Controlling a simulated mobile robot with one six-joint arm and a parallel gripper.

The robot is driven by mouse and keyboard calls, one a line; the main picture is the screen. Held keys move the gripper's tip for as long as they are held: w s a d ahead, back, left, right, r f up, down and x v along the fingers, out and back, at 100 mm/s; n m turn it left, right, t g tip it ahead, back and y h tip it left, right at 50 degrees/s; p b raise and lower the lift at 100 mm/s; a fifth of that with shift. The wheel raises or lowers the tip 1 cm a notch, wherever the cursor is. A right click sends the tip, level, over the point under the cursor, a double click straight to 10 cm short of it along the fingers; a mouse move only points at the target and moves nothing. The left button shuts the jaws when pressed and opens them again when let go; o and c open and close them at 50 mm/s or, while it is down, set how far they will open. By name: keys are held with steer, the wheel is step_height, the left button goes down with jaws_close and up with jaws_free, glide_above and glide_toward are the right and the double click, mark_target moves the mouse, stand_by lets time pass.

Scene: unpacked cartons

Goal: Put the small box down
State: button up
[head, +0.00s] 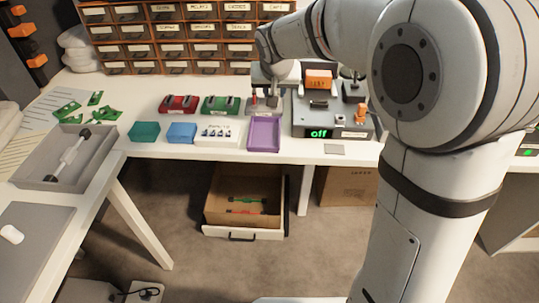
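My gripper (265,95) is small in the head view, at the back of the white bench below my bent wrist. Its fingers overlap a grey holder (261,109), and I cannot tell whether they are open or closed on something. Which thing is the small box is not certain. Small box-like things on the bench are a teal one (145,132), a blue one (181,133) and a white one with dark markings (217,139), left of my gripper. An orange box (319,79) is on the grey device, right of my gripper.
A purple tray (263,134) lies in front of my gripper. Red (179,104) and green (220,105) holders stand left. The grey device (315,122) reads "off". Labelled drawers (175,47) line the back. An open drawer (245,232) below holds green and red items.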

steer(key=s+a+b, duration=0.2)
steer(key=b, duration=0.8)
glide_toward(265, 129)
steer(key=shift+m, duration=0.3)
steer(key=x, duration=0.5)
steer(key=shift+s, duration=0.1)
steer(key=shift+f, duration=0.1)
steer(key=o, duration=0.8)
